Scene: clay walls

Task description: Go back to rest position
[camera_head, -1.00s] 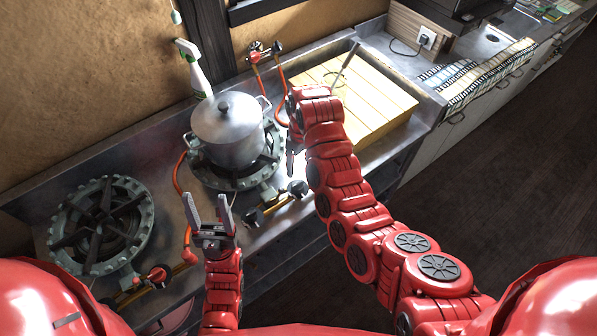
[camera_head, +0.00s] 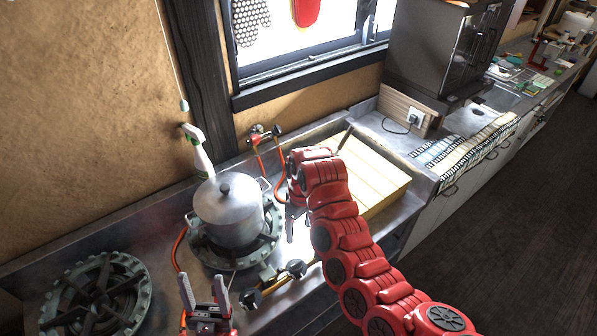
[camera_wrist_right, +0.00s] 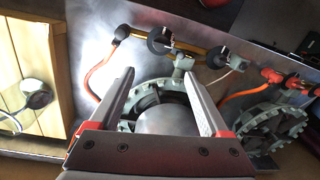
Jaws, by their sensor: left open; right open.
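My left gripper (camera_head: 204,289) is open and empty at the bottom of the head view, in front of the stove. My right gripper (camera_head: 292,222) is partly hidden by its own arm, just right of the pot. The right wrist view shows its two fingers (camera_wrist_right: 159,76) apart with nothing held between them. The silver lidded pot (camera_head: 228,212) stands upright on the right burner (camera_head: 212,257). In the right wrist view part of the pot (camera_wrist_right: 165,122) shows beyond and between the fingers.
An empty burner (camera_head: 97,296) is at the lower left. A spray bottle (camera_head: 197,152) stands behind the pot. A wooden board (camera_head: 378,175) lies right of my right arm; a dark utensil (camera_wrist_right: 36,97) rests on it. A window and dark appliance (camera_head: 440,50) are behind.

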